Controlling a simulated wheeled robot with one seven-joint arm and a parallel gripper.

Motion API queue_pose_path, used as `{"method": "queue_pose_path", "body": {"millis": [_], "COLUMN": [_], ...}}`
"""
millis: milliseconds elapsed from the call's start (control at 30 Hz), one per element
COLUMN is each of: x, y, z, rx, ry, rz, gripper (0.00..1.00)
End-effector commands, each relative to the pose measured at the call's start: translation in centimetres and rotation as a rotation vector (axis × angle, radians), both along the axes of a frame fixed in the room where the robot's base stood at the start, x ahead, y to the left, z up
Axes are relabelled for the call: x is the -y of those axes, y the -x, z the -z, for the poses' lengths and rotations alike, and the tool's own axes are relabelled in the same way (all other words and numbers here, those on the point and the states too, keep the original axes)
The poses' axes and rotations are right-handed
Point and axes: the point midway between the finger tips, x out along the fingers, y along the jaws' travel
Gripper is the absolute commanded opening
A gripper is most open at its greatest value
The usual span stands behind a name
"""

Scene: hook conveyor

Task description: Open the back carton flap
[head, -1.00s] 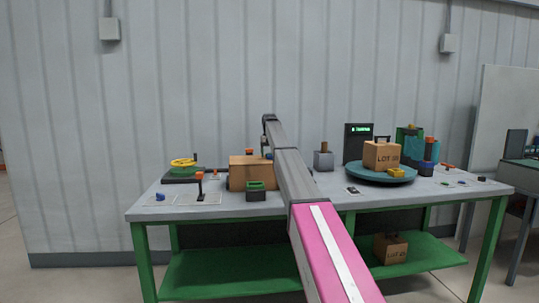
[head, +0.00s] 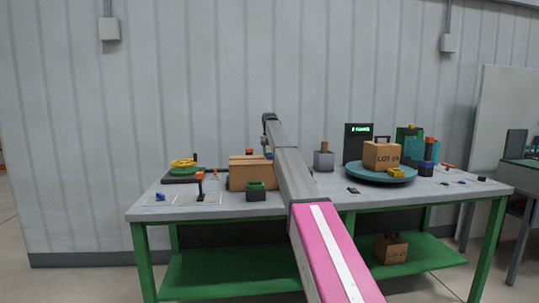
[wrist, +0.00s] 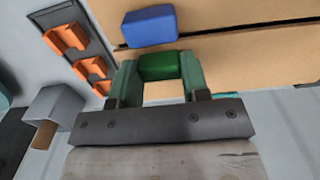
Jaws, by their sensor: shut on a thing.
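The brown carton (head: 250,178) stands on the grey bench, left of my arm in the head view. In the wrist view its cardboard flaps (wrist: 225,65) fill the upper right, with a dark gap between them. A blue tab (wrist: 150,26) and a green tab (wrist: 159,67) sit on the cardboard. My gripper (wrist: 158,70) is shut on the green tab, one finger on each side of it. The blue tab is just beyond the fingertips, apart from them. In the head view my gripper is hidden behind my arm and the carton.
A grey block with a brown peg (head: 323,159) stands right of my arm. A dark strip with orange clips (wrist: 82,50) lies beside the carton. A small dark-green bin (head: 256,192) stands before the carton. A turntable (head: 379,174) bears another box further right.

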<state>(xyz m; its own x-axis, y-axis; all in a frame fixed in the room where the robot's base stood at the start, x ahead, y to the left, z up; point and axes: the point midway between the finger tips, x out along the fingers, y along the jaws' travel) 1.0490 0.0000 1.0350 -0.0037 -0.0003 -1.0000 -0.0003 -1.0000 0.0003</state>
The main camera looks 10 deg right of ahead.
Motion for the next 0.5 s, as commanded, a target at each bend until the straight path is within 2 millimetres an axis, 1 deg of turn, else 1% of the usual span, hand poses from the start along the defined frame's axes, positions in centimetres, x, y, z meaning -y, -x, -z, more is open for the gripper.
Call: {"method": "queue_pose_path", "body": {"millis": [33, 267, 500], "x": [0.0, 0.0, 0.0], "y": [-0.4, -1.0, -2.2], "z": [-0.4, -1.2, -2.5], "rx": [0.009, 0.011, 0.012], "ry": [0.000, 0.000, 0.000], "rz": [0.000, 0.000, 0.000], "gripper": [0.00, 0.00, 0.00]}}
